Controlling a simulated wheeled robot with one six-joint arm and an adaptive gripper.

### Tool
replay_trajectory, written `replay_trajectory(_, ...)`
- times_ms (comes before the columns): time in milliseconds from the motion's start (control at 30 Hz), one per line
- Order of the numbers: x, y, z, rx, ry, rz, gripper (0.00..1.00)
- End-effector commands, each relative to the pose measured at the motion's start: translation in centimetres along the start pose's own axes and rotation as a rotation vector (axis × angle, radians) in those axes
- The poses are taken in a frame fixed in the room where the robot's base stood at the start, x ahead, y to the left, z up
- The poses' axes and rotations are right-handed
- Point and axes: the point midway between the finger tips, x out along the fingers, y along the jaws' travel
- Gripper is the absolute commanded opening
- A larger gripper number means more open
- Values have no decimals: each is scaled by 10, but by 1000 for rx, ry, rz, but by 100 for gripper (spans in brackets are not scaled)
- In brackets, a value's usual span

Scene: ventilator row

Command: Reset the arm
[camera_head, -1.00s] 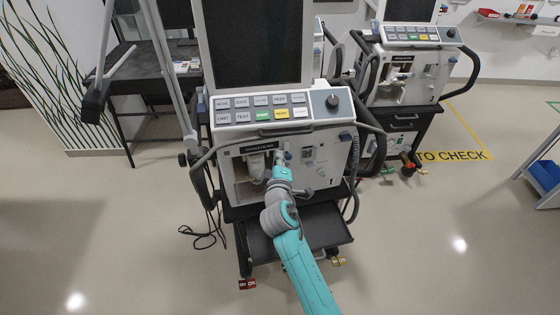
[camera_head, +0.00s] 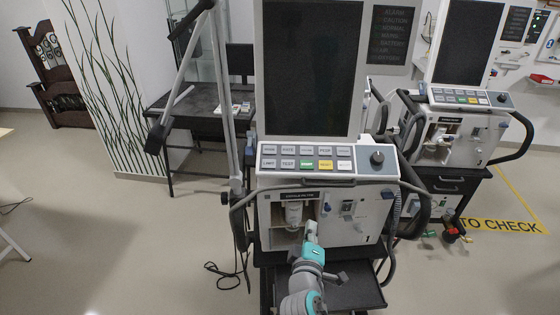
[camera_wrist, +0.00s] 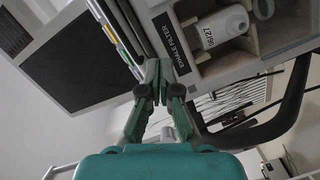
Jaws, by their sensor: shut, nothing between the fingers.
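My gripper (camera_wrist: 163,82) shows in the wrist view with its two dark, green-backed fingers together and nothing between them. It is in front of the near ventilator's panel, beside the open compartment labelled EXHALE FILTER (camera_wrist: 171,44). A white filter canister (camera_wrist: 222,27) with a printed date is inside that compartment, clear of my fingers. In the head view the near ventilator (camera_head: 345,215) stands in the middle, with the white filter (camera_head: 293,214) in its open bay. My teal and grey wrist is just below and right of this bay; the fingertips cannot be made out clearly there.
The near ventilator's black screen (camera_head: 312,70) and button panel (camera_head: 325,160) stand above the bay. A black tray (camera_head: 350,290) is below it. Hoses and a handle curve at its right. A second ventilator (camera_head: 455,135) stands behind right. Floor at left is open.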

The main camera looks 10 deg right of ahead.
Motion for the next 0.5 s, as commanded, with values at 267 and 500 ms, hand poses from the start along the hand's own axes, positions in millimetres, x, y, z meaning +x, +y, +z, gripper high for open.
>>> replay_trajectory(267,-23,-25,25,34,26,-52,0)
replay_trajectory(500,-88,-68,73,158,89,-168,0)
